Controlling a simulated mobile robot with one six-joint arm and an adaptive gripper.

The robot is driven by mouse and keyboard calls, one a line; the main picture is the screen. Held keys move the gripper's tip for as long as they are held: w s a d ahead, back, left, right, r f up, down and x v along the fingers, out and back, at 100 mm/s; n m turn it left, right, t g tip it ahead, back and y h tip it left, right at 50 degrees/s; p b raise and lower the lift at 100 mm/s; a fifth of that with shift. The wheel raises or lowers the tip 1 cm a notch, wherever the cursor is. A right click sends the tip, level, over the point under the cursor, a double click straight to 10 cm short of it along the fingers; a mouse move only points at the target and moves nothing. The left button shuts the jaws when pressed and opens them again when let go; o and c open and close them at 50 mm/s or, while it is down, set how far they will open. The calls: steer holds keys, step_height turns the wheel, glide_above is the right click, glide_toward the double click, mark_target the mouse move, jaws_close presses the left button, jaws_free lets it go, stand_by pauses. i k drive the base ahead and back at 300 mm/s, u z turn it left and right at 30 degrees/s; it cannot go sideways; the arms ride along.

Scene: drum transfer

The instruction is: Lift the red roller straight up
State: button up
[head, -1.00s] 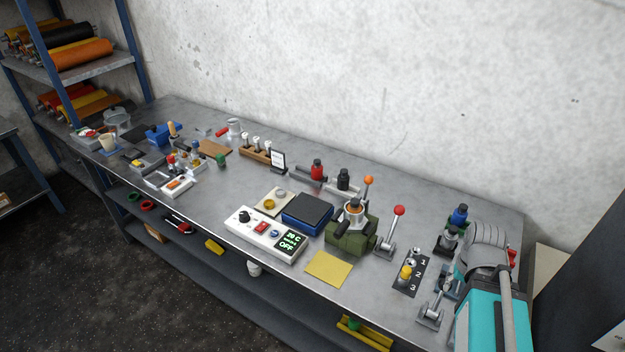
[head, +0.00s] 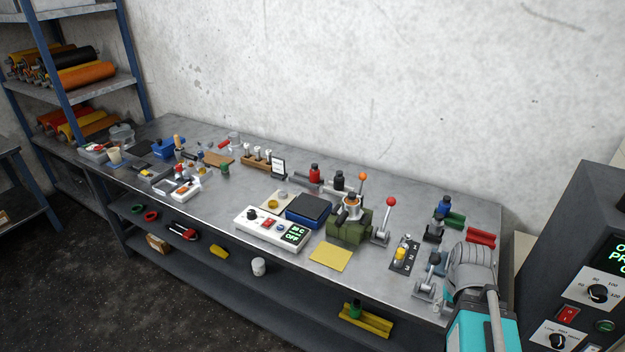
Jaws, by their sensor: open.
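A red roller (head: 62,114) lies on the lower level of the rack at the far left, with yellow and orange rollers beside it. It is small in the view and partly hidden by its neighbours and the rack post. A separate red bar-like piece (head: 481,237) lies at the right end of the bench, beside a green one (head: 455,220). I cannot tell whether it is a roller. My arm shows at the lower right, over the bench's right end. My gripper is not visible, and nothing seen is held.
The steel bench (head: 300,168) is crowded with small tools, a white control box (head: 272,228), a green vise (head: 349,226) and levers. The rack's upper shelf (head: 110,88) bears more rollers. A dark control cabinet (head: 590,260) stands at the right. The floor at left is open.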

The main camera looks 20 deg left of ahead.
mark_target(314, 173)
steer(key=u, duration=2.65)
steer(key=i, duration=1.8)
